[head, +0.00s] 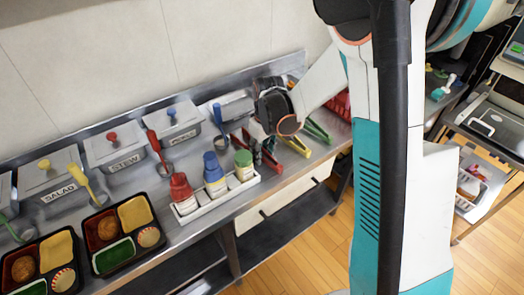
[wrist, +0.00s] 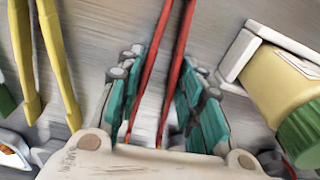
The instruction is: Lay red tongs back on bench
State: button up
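The red tongs (wrist: 181,45) run up the middle of the wrist view, their two arms between my fingers. My gripper (wrist: 160,75) has its teal-padded fingers drawn in close on both sides of the tongs, seemingly touching them. In the head view my gripper (head: 263,150) points down, low over the steel bench (head: 214,232), with red tong parts (head: 238,141) beside it. My gripper and arm partly hide the tongs there. I cannot tell whether the tongs touch the bench.
Yellow tongs (head: 297,145) and green tongs (head: 317,131) lie to the right. A white caddy (head: 213,205) holds red, blue and green-capped bottles (head: 243,165) close on the left. Lidded pans (head: 113,149) with ladles line the back; bento trays (head: 125,262) sit at the front left.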

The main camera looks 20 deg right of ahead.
jog(key=o, duration=1.1)
notch_tip(320, 180, up, 12)
jog(key=s, duration=0.1)
jog(key=s+r+m+t, duration=0.1)
jog(key=s+r+t, duration=0.1)
jog(key=s, duration=0.5)
jog(key=s+r+m+t, duration=0.2)
jog(key=s+r, duration=0.1)
jog(key=s, duration=0.4)
jog(key=s+r+m+t, duration=0.1)
jog(key=s+r+t, duration=0.1)
jog(key=s, duration=0.6)
jog(key=shift+r+m, duration=0.2)
jog(key=shift+m, duration=0.1)
